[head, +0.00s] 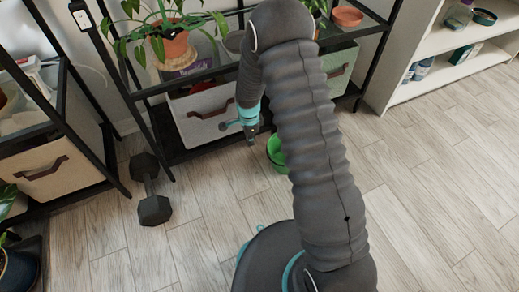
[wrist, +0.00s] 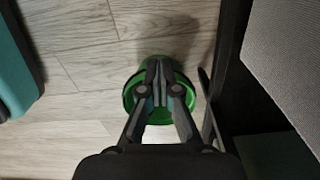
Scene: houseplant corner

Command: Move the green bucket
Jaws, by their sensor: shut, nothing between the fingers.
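The green bucket (head: 277,153) stands on the wooden floor in front of the black shelf, partly hidden behind my arm in the head view. In the wrist view the green bucket (wrist: 128,99) is below my gripper, its opening facing up, and the fingers cover its middle. My gripper (head: 250,142) points down, to the left of the bucket in the head view. In the wrist view the fingertips of my gripper (wrist: 159,68) are together with nothing between them. I cannot tell how high they are above the bucket.
A black dumbbell (head: 150,187) lies on the floor at left. The black shelf frame (wrist: 232,60) is close on the bucket's right in the wrist view. Fabric bins (head: 203,115) and potted plants (head: 172,42) fill the shelf. The floor (head: 430,185) at right is clear.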

